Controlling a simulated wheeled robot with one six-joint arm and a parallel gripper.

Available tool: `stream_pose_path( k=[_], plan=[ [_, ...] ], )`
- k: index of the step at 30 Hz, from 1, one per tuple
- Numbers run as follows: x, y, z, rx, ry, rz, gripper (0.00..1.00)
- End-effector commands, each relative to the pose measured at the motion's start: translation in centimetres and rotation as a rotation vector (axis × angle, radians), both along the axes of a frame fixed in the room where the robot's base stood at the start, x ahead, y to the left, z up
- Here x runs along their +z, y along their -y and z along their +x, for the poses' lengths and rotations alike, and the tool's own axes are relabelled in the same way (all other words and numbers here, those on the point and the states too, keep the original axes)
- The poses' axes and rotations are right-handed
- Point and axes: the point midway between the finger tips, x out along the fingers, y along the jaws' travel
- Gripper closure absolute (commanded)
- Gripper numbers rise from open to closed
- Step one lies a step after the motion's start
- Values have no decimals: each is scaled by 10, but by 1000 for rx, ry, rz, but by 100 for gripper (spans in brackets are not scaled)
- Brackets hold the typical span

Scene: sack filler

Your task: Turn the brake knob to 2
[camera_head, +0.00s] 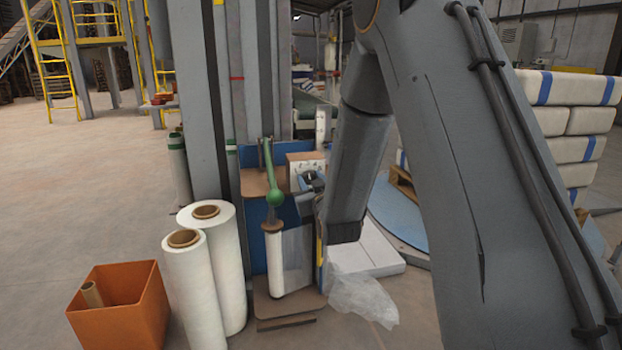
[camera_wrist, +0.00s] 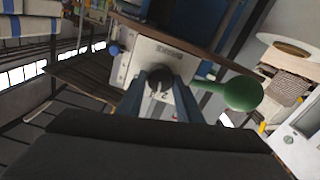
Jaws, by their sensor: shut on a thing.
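The brake knob (camera_wrist: 160,79) is a small dark round knob on a pale plate (camera_wrist: 150,55) in the wrist view. My gripper (camera_wrist: 160,84) has its two blue fingers on either side of the knob and is shut on it. Small dark marks show on the plate near the fingertips, but I cannot read for sure which number the knob points at. In the head view my gripper (camera_head: 311,184) is at the front of the pale panel (camera_head: 303,165); the knob is hidden there behind the gripper.
A green ball-ended lever (camera_head: 275,197) stands close left of my gripper, above a white film roll (camera_head: 275,262). Two large film rolls (camera_head: 190,295) and an orange bin (camera_head: 120,310) stand at left. Stacked sacks (camera_head: 570,150) are at right. Loose plastic (camera_head: 362,298) lies below.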

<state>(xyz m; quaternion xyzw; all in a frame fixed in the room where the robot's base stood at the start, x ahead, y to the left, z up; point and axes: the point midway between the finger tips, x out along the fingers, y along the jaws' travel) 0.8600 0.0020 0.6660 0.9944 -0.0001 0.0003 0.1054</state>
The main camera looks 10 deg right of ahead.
Motion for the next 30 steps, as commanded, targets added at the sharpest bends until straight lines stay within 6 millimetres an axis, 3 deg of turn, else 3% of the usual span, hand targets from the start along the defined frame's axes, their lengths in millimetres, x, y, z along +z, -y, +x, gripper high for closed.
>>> stream_pose_path(
  k=[15,30],
  plan=[
    [-1,-1,0,0,-2,-279,90],
    [-1,-1,0,0,-2,-313,90]
  ],
)
